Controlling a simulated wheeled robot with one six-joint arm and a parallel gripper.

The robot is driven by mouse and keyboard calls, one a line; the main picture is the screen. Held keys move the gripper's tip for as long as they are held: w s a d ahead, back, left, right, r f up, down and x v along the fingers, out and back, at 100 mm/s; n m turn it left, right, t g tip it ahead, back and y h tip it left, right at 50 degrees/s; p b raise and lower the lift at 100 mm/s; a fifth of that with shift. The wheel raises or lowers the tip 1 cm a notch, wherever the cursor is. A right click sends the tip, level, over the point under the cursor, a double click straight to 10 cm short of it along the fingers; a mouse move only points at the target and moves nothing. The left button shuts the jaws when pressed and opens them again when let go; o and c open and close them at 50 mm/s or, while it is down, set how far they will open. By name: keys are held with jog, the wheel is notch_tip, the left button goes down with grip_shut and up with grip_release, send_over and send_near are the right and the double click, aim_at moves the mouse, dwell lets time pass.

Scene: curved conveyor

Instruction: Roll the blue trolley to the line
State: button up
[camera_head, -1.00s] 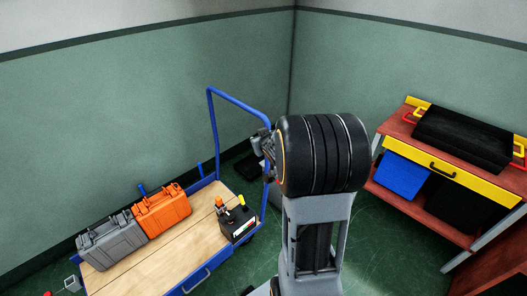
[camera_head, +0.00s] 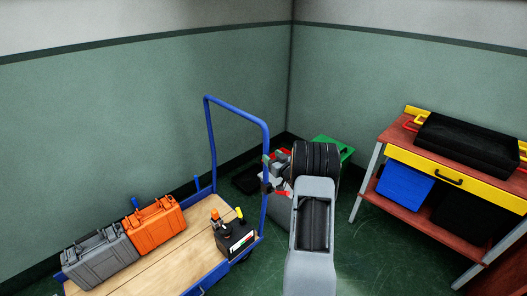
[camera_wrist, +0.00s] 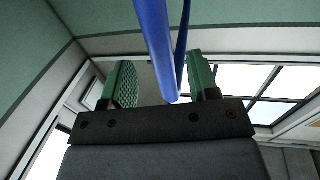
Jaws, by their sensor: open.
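The blue trolley (camera_head: 190,262) stands at the lower left in the head view, with a wooden deck and a tall blue push handle (camera_head: 237,110) at its right end. My gripper (camera_head: 268,180) is at the right upright of that handle, partly hidden by my arm. In the wrist view the blue handle tube (camera_wrist: 155,45) runs between the two green fingers of my gripper (camera_wrist: 162,80). The fingers are apart, with a gap between the tube and the left finger. Contact on the right side cannot be told. The line is not in view.
A grey case (camera_head: 100,258), an orange case (camera_head: 156,227) and a black battery-like box (camera_head: 236,238) ride on the deck. A red workbench (camera_head: 398,137) with a yellow drawer stands at the right. A green-topped object (camera_head: 333,148) is behind my arm. Walls close the corner.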

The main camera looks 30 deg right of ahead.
aim_at(264, 149)
jog(key=w, duration=0.6)
jog(key=shift+w+d, duration=0.1)
jog(key=shift+w, duration=0.3)
jog(key=shift+c, duration=0.3)
grip_shut()
